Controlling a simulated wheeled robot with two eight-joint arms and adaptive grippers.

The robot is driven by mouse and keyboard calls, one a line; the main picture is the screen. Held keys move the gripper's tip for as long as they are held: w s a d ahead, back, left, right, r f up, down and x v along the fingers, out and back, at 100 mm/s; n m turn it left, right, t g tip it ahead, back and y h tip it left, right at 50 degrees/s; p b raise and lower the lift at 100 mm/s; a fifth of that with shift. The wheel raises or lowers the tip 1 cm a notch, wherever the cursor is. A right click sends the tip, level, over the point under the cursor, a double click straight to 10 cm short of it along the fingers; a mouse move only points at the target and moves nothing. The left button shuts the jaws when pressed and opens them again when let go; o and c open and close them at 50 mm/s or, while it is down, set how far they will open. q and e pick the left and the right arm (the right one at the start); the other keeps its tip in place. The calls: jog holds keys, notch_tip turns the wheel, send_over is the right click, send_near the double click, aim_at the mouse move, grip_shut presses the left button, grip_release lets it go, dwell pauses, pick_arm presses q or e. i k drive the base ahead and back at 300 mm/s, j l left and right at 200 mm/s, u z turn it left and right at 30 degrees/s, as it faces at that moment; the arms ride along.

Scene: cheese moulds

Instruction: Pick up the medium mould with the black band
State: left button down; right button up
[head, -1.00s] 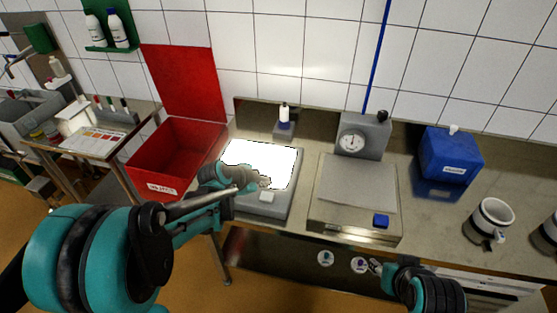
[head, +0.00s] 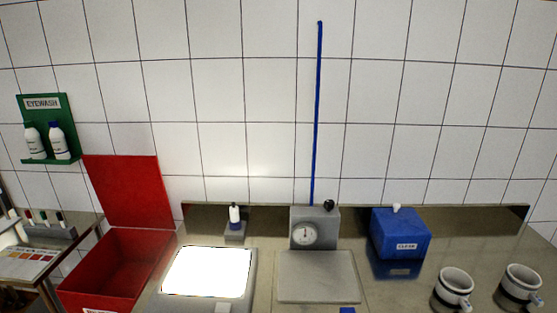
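Two white moulds, each with a dark band and a small pale blue-grey tab low on the side, stand upright at the right of the steel counter. The left mould (head: 453,289) is near the front edge of the picture. The right mould (head: 518,287) stands beside it with a gap between them. They look alike in size, and I cannot tell which is the medium one. Neither of my grippers shows in the head view now.
A blue box (head: 400,236) labelled CLEAN stands left of the moulds. A dial scale (head: 317,275), a bright light panel (head: 207,270) and an open red bin (head: 118,270) lie further left. The counter (head: 400,292) between scale and moulds is clear.

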aim_at(455, 287)
jog(key=z, duration=1.4)
